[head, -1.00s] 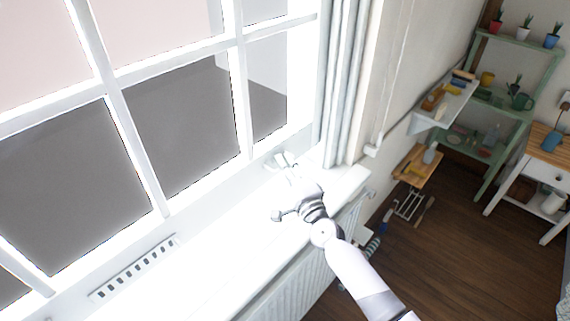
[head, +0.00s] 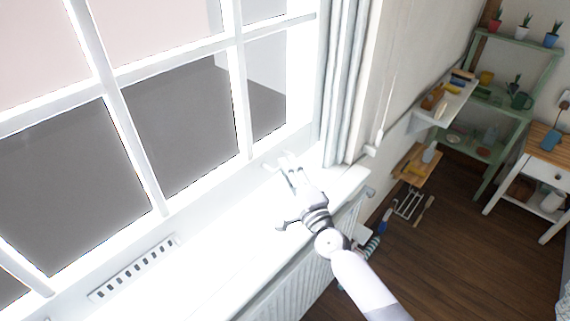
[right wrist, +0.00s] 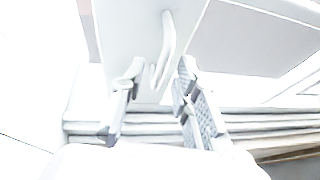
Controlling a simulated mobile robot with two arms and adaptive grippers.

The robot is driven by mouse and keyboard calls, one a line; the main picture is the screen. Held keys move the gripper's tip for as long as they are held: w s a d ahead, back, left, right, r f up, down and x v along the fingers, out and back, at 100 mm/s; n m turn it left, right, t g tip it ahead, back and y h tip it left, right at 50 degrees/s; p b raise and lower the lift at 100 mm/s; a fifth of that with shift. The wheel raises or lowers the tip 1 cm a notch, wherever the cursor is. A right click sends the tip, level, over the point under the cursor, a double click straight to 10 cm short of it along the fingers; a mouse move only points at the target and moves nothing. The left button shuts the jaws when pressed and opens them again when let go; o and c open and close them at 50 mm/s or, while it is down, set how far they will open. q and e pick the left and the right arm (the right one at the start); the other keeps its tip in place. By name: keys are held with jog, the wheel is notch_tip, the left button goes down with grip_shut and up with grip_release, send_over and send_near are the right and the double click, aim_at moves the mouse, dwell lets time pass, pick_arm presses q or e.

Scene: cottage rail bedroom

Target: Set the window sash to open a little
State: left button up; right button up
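The white window sash (head: 237,90), divided into panes by glazing bars, fills the left of the head view. I cannot tell whether it stands ajar. In the right wrist view, a pale curved handle (right wrist: 164,48) stands out from a flat white frame. My right gripper (head: 284,158) is at the lower right of the window, above the sill. In the wrist view its two fingers (right wrist: 158,76) are apart, one on each side of the handle's lower end. I see no clear contact; glare washes out detail. My left gripper is out of view.
The white sill (head: 215,240) runs below the window, with a slotted vent (head: 133,269) at left and a radiator (head: 300,280) beneath. A pale curtain (head: 340,85) hangs close right of the gripper. Shelves (head: 510,95) and a cabinet (head: 535,175) stand farther right.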

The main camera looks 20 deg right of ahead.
jog(key=v, duration=0.9)
jog(key=shift+s, duration=0.15)
